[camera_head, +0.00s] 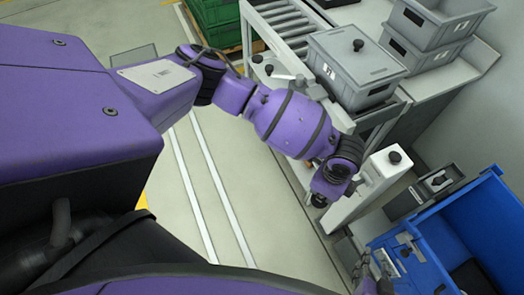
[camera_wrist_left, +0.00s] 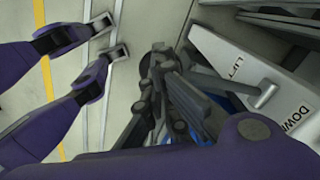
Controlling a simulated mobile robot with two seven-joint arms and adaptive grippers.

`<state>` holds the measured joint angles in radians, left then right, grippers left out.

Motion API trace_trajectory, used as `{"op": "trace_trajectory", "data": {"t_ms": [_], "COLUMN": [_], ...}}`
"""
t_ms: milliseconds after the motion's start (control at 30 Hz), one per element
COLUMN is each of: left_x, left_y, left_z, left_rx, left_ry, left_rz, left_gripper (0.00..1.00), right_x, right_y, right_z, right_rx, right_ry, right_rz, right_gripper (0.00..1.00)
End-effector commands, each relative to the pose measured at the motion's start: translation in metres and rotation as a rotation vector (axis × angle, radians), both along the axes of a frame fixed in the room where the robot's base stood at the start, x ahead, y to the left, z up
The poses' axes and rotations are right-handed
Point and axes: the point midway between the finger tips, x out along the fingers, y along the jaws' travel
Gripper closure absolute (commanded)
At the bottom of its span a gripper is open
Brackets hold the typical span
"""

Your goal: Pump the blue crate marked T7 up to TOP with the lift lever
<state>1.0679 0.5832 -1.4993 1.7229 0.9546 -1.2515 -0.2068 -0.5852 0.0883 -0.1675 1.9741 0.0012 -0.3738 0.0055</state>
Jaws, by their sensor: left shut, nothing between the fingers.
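The blue crate (camera_head: 452,222) is at the right edge of the head view, cut off by the frame; I can read no T7 mark. A white post (camera_head: 374,182) stands left of it. In the left wrist view, a white panel (camera_wrist_left: 236,62) reads LIFT and DOWN, and a grey lever (camera_wrist_left: 262,97) sticks out from it. My left gripper (camera_head: 319,200) is beside the post's left side; in the left wrist view it (camera_wrist_left: 160,54) is shut and empty, left of the lever and apart from it. My right gripper (camera_head: 374,266) is beside the blue crate's near left; its opening is unclear.
A roller conveyor (camera_head: 283,20) and a grey lidded crate (camera_head: 357,62) stand behind the post. Stacked grey crates (camera_head: 432,27) are at the back right, green crates (camera_head: 214,22) at the back left. The floor (camera_head: 262,200) left of the post is clear.

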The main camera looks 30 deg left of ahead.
Motion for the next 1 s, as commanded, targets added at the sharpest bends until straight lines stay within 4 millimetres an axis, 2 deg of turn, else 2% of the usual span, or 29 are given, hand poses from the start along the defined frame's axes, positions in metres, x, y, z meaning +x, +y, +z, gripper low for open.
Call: {"op": "trace_trajectory", "data": {"t_ms": [200,533,800,1000], "left_x": [-0.004,-0.003,-0.006,-0.005], "left_y": [0.002,0.002,0.003,0.003], "left_z": [-0.016,-0.016,-0.033,-0.033], "left_rx": [-0.001,0.000,0.001,0.001], "left_ry": [0.004,0.002,0.005,0.002], "left_rz": [0.001,0.000,0.000,0.000], "left_gripper": [1.00,1.00,1.00,1.00], "right_x": [-0.005,-0.004,-0.009,-0.009], "right_y": [0.000,0.002,0.003,0.003], "right_z": [-0.006,-0.006,-0.013,-0.013], "right_rx": [0.000,0.007,0.009,0.008], "right_ry": [0.013,0.011,0.026,0.026], "right_rz": [0.000,-0.006,-0.009,-0.007], "right_gripper": [0.60,0.60,0.60,0.60]}}
